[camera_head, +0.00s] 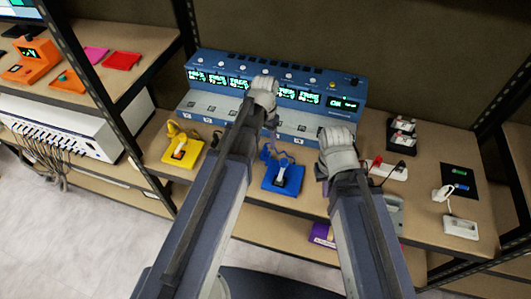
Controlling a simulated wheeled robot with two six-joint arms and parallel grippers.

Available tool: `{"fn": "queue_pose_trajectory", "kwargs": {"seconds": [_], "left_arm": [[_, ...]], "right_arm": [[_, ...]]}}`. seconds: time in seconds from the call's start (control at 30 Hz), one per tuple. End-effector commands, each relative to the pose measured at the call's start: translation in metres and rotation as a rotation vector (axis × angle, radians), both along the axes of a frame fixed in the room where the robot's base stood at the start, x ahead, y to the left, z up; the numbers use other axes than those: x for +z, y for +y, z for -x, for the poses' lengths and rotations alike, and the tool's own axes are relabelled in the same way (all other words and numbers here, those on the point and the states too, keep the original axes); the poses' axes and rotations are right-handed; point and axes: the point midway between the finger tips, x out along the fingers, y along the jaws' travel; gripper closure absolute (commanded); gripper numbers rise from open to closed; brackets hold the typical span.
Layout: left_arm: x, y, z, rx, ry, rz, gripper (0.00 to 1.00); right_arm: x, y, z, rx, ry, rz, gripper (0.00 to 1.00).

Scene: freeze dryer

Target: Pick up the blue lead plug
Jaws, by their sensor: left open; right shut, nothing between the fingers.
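A blue stand (283,184) sits on the bench near its front edge, between my two forearms. A pale plug-like piece (281,174) stands in it, and a thin bluish lead (268,150) curls up behind it. My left gripper (264,93) is beyond the blue stand, over the front of the blue device; it is open, its fingertips hard to make out. My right gripper (338,150) is shut and empty, to the right of and farther back than the blue stand. Neither gripper visibly touches the stand or its lead.
A blue freeze-dryer unit (215,62) with green displays stands at the back. A yellow stand (183,150) is left. A black rack (402,134), a dark panel (459,183) and a white block (460,228) are right. A purple item (322,236) is low by my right arm. Shelf posts flank the bench.

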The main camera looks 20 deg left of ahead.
Motion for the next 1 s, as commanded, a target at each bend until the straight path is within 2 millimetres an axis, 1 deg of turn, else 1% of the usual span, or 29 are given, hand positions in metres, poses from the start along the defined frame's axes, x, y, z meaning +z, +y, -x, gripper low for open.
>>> {"fn": "queue_pose_trajectory", "kwargs": {"seconds": [0.17, 0.4, 0.5, 0.8, 1.0], "left_arm": [[-0.013, 0.0, -0.001, 0.0, 0.0, 0.0, 0.41], [-0.043, 0.0, -0.003, 0.0, 0.0, 0.0, 0.41], [-0.051, 0.0, -0.003, 0.0, 0.0, 0.0, 0.41], [-0.051, 0.0, -0.003, 0.0, 0.0, 0.0, 0.41], [-0.051, 0.0, -0.003, 0.0, 0.0, 0.0, 0.63]], "right_arm": [[-0.013, 0.0, 0.0, 0.0, 0.0, 0.0, 1.0], [-0.043, 0.0, 0.0, 0.0, 0.0, 0.0, 1.0], [-0.051, 0.0, 0.0, 0.0, 0.0, 0.0, 1.0], [-0.051, 0.0, 0.0, 0.0, 0.0, 0.0, 1.0], [-0.051, 0.0, 0.0, 0.0, 0.0, 0.0, 1.0]]}}
